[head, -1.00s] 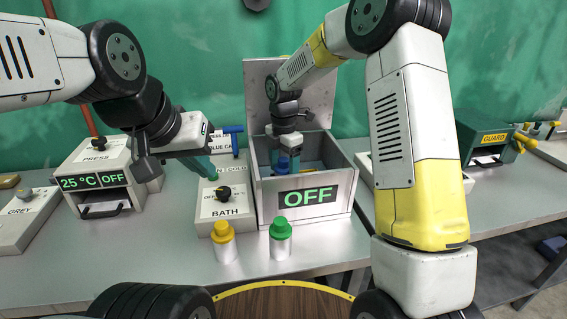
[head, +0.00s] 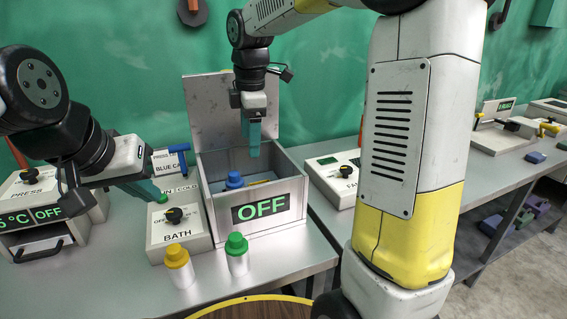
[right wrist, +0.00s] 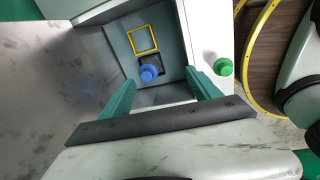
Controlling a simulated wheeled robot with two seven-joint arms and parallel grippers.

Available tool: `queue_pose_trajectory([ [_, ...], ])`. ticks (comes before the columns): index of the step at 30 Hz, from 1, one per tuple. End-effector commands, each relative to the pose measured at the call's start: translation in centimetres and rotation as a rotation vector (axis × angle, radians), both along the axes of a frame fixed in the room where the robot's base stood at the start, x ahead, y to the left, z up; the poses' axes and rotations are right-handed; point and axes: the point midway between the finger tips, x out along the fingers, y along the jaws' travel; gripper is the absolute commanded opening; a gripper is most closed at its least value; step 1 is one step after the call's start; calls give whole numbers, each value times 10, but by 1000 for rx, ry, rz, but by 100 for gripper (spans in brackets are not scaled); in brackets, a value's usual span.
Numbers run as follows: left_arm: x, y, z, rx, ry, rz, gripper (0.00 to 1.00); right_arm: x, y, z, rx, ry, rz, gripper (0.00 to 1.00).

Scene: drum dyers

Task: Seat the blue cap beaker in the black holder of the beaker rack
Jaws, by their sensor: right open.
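The blue cap beaker (head: 234,181) stands inside the open grey box marked OFF (head: 262,208); its cap (right wrist: 149,73) shows from above in the right wrist view. It stands at the black holder (right wrist: 156,60), beside the yellow square holder (right wrist: 143,39). Its body is mostly hidden, so I cannot tell how deep it sits. My right gripper (head: 254,152) is open and empty above the box, clear of the cap; its spread fingers show in the right wrist view (right wrist: 160,92). My left gripper (head: 151,192) hangs by the BATH panel; its finger gap is unclear.
A yellow-capped beaker (head: 178,264) and a green-capped beaker (head: 237,254) stand on the table in front of the box. The BATH panel (head: 178,238) with its black knob is left of the box. The box's raised lid (head: 213,110) stands behind. A FAN panel (head: 333,178) is to the right.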

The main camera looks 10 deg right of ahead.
Motion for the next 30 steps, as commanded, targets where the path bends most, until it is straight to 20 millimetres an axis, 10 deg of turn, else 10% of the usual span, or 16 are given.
queue_pose_trajectory([
  [6, 0, 0, 0, 0, 0, 0, 0, -81, -50, 30, 178, -102, -597, 72],
  [15, 0, 0, 0, 0, 0, 0, 0, -176, -87, 21, 521, -137, -1315, 72],
  [30, 0, 0, 0, 0, 0, 0, 0, -202, -92, 8, 663, -112, -1552, 72],
])
